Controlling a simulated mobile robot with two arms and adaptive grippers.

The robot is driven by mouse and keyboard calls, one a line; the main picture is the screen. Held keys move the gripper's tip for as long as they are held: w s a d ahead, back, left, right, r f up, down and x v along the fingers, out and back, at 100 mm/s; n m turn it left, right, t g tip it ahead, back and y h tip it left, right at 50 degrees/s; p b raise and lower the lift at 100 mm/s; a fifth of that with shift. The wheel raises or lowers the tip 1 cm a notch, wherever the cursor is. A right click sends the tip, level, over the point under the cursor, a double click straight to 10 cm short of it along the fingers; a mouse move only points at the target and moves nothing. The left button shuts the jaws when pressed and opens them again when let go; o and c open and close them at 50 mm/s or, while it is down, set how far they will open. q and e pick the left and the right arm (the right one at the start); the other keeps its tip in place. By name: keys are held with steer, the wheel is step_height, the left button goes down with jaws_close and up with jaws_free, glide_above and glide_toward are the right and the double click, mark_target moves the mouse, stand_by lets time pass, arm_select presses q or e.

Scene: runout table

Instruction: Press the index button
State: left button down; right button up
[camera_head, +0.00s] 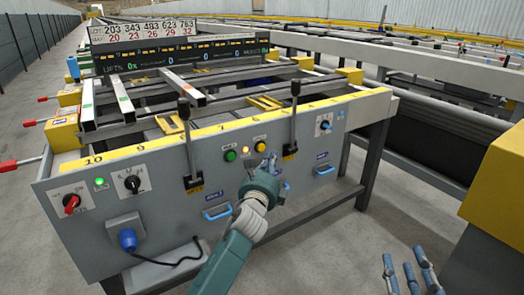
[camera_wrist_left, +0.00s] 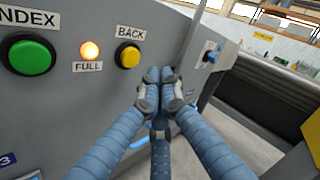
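The green INDEX button (camera_head: 230,155) is on the grey front panel. It shows large at the left of the left wrist view (camera_wrist_left: 28,55), under its INDEX label. My left gripper (camera_head: 271,161) is in front of the panel, to the right of the INDEX button and close to the yellow BACK button (camera_head: 260,147). In the left wrist view my left gripper (camera_wrist_left: 160,88) has its fingertips together with nothing seen between them, below and right of the BACK button (camera_wrist_left: 128,57). I cannot tell whether they touch the panel. My right gripper (camera_head: 408,272) is at the bottom right, fingers spread and empty.
A lit orange FULL lamp (camera_wrist_left: 89,51) sits between the two buttons. Black levers (camera_head: 188,145) stand out from the panel on both sides of the buttons. Blue handles (camera_head: 217,212) are lower down. A yellow-topped machine (camera_head: 500,180) stands at the right.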

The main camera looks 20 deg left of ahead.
mark_target(261, 147)
arm_select(q)
steer(key=shift+w+a, duration=0.7)
steer(key=shift+a, duration=0.15)
arm_select(e)
steer(key=shift+f, duration=0.35)
arm_select(q)
steer(key=shift+a, duration=0.1)
stand_by(0.5)
steer(key=shift+w+a, duration=0.25)
arm_select(e)
steer(key=shift+d+f+g, duration=0.1)
steer(key=shift+f+g, duration=0.3)
steer(key=shift+f, duration=0.35)
